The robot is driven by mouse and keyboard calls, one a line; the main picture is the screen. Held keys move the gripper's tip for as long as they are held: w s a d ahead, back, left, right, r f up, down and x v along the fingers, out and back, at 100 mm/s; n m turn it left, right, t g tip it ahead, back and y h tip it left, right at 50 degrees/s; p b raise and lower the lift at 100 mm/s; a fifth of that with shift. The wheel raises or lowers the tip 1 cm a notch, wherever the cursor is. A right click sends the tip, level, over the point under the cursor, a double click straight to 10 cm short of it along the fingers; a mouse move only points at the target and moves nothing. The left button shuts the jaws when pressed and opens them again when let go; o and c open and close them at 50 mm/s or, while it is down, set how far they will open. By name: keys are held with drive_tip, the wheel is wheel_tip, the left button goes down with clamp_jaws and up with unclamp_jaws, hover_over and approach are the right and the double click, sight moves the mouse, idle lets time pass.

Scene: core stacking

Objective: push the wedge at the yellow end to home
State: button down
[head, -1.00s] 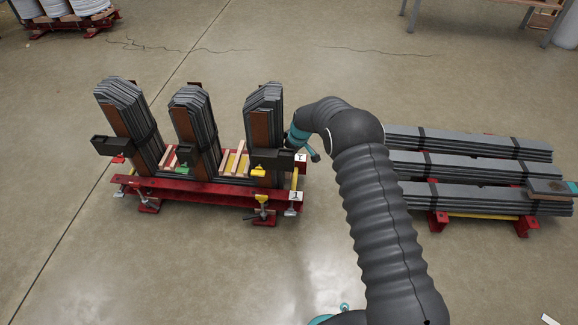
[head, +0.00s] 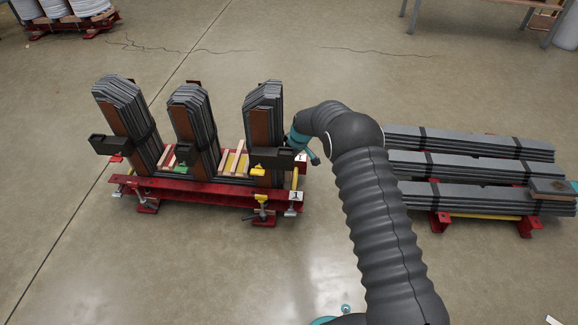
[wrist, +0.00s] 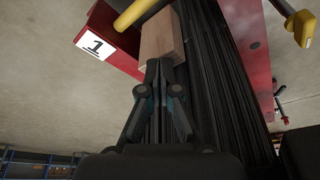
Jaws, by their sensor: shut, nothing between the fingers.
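The wedge (wrist: 162,38) is a pale wooden block, seen in the wrist view beside the dark stacked sheets (wrist: 205,70) and under a yellow bar (wrist: 138,12). My gripper (wrist: 160,66) is shut, with its fingertips at the block's near end; they look to be touching it or very close. In the head view the yellow end is the right end of the red rack (head: 200,190), where a yellow clamp (head: 261,200) and a tag marked 1 (head: 296,196) show. My fingers and the wedge cannot be made out there.
Three upright stacks of grey sheets stand in the rack, the right one (head: 265,105) closest to my arm. Flat bundles (head: 470,170) lie on a red stand at the right. Red rack parts flank my gripper in the wrist view. The floor in front is clear.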

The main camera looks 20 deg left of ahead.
drive_tip(key=shift+f+b, duration=0.35)
drive_tip(key=shift+f, duration=0.25)
drive_tip(key=shift+r, duration=0.15)
drive_tip(key=shift+r+p, duration=0.7)
drive_tip(key=shift+r, duration=1.75)
